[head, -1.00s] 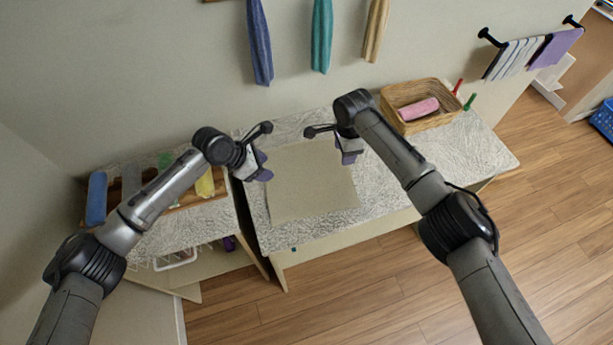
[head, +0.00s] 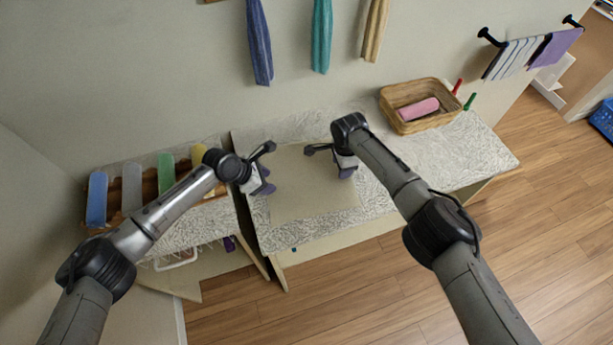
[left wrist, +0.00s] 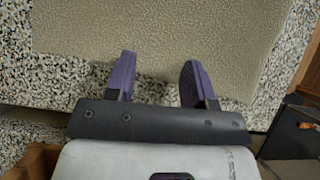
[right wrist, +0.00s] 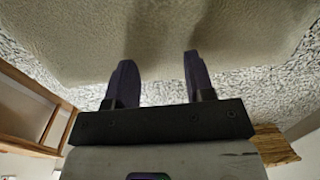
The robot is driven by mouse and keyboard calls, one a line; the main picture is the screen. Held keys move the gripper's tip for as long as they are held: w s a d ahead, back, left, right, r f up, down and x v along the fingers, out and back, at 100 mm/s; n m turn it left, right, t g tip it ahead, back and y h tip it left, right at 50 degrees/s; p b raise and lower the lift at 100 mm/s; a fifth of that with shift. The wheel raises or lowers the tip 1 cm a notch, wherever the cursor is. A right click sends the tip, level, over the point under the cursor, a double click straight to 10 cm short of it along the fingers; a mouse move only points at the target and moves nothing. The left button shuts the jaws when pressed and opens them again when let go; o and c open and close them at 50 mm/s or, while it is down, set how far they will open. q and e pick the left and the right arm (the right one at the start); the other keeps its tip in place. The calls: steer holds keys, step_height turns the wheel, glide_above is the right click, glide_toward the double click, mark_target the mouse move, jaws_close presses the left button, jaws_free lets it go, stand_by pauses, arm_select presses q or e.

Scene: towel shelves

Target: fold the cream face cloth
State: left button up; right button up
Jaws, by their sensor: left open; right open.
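The cream face cloth (head: 312,188) lies flat and spread out on the speckled counter in the head view. My left gripper (head: 266,189) is open at the cloth's left edge. In the left wrist view its two purple fingers (left wrist: 157,80) point at the near edge of the cloth (left wrist: 170,35), with nothing between them. My right gripper (head: 346,172) is open at the cloth's right edge. In the right wrist view its fingers (right wrist: 157,75) overlap the edge of the cloth (right wrist: 100,35). I cannot tell whether either gripper touches the cloth.
A wicker basket (head: 391,112) with a pink rolled towel (head: 418,109) stands at the counter's back right. A wooden rack with several rolled towels, one blue (head: 97,198), is at the left. Towels hang on the wall above. The counter (head: 440,160) right of the cloth is clear.

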arm_select(q)
steer(key=shift+f, duration=0.2)
arm_select(e)
steer(key=shift+f, duration=0.2)
arm_select(q)
steer(key=shift+a+f, duration=0.1)
jaws_close()
arm_select(e)
jaws_close()
stand_by(0.5)
steer(key=shift+r, duration=0.1)
